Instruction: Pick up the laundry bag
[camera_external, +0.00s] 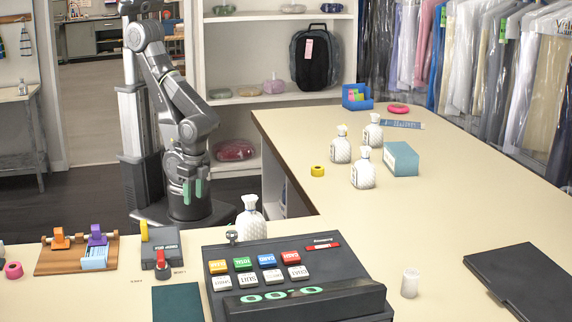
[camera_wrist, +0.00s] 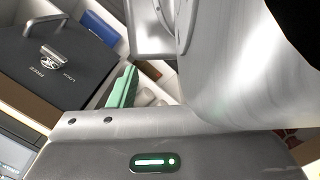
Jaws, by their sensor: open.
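Several small white quilted sacks with gathered necks stand upright on the counter and look like laundry bags. One sack (camera_external: 250,222) is at the near counter, behind the register. Three more, a left one (camera_external: 340,150), a back one (camera_external: 373,136) and a front one (camera_external: 363,174), stand on the right counter. I cannot tell which one the task names. My gripper (camera_external: 193,190) is open and empty, with green fingertips pointing down, left of and behind the near sack, apart from it. A green fingertip shows in the wrist view (camera_wrist: 122,88); no sack is recognisable there.
The register (camera_external: 300,258) stands at the front of the counter. A dark backpack (camera_external: 313,62) is on the shelf. The right counter's middle is clear.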

